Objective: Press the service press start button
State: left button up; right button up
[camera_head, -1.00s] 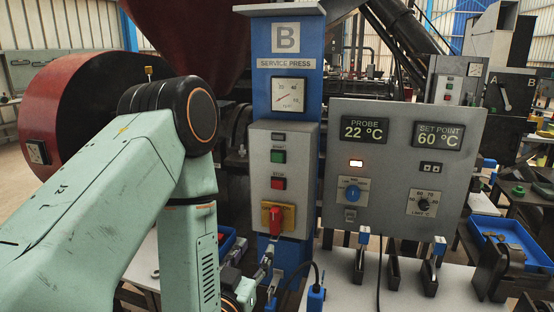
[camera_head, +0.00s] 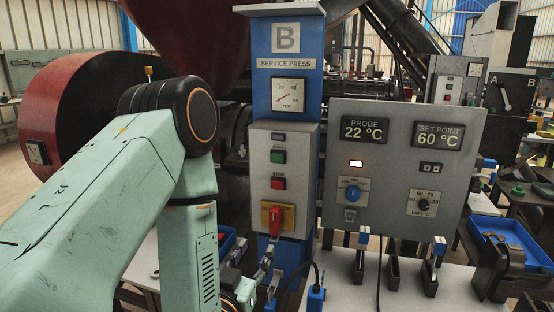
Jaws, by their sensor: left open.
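The service press control box (camera_head: 260,200) hangs on the blue column under the "B" and "SERVICE PRESS" signs. Its green button (camera_head: 278,156) is the upper one, below a small dark label, and nothing covers it. A red button labelled STOP (camera_head: 278,183) sits below it. A red rotary handle on a yellow plate (camera_head: 278,218) is at the bottom of the box. My left gripper (camera_head: 267,262) is low in front of the column, below the box and apart from the green button. It is open, small and partly hidden by my arm. My right gripper does not show.
A grey panel (camera_head: 395,205) with "22 °C" and "60 °C" displays stands close on the right. Clamps and a cable stand on the bench (camera_head: 340,290). A blue tray (camera_head: 510,240) is at far right.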

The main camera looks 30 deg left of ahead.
pick_arm(q)
grip_shut()
dwell(0.4)
dwell(1.2)
